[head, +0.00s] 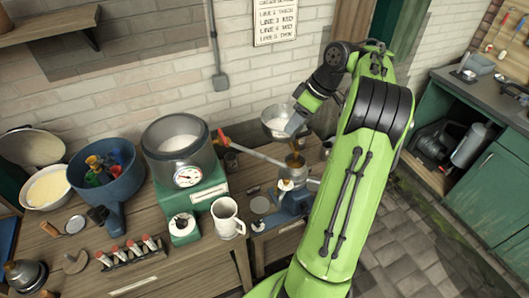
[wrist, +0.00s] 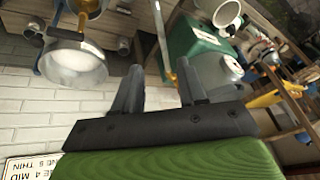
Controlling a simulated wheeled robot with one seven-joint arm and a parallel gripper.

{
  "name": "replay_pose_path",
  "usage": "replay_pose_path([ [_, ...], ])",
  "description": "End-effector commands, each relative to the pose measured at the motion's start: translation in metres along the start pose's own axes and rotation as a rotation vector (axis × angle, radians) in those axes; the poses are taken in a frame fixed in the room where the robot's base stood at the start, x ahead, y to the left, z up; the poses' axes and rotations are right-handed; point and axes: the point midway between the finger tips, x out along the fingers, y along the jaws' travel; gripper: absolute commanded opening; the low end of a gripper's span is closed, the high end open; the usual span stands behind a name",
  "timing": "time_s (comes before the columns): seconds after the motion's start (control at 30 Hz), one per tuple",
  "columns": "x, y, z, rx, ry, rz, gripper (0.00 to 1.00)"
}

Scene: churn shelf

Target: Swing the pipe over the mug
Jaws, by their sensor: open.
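The white mug (head: 228,218) stands upright on the bench in front of the green machine base (head: 208,196). It also shows at the top of the wrist view (wrist: 227,14). A grey pipe (head: 258,156) slants from the glass drum's right side toward the small blue-grey device, to the right of and behind the mug. It is not over the mug. My gripper (head: 295,143) is high near the pipe's far end. In the wrist view its two fingers (wrist: 160,78) are apart with nothing clearly between them. A thin pole (wrist: 164,42) shows just beyond them; I cannot tell if it is the pipe.
The glass drum (head: 180,165) with a gauge stands left of the pipe. A red handle (head: 221,137) is at its side. A metal bowl of white stuff (wrist: 75,65) is close to my gripper. A blue-grey device (head: 292,200) stands right of the mug.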

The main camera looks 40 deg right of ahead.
Motion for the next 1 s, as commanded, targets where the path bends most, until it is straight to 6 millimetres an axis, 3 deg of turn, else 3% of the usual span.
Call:
replay_pose_path([
  [0.2, 0.061, 0.0, 0.003, 0.0, -0.003, -0.004, 0.41],
  [0.5, 0.13, -0.001, 0.002, 0.001, -0.003, -0.002, 0.41],
  [0.7, 0.149, 0.0, 0.001, 0.002, -0.002, -0.001, 0.41],
  [0.93, 0.15, 0.0, 0.0, 0.002, -0.001, 0.001, 0.41],
  [1.0, 0.15, 0.0, 0.0, 0.002, -0.001, 0.001, 0.34],
])
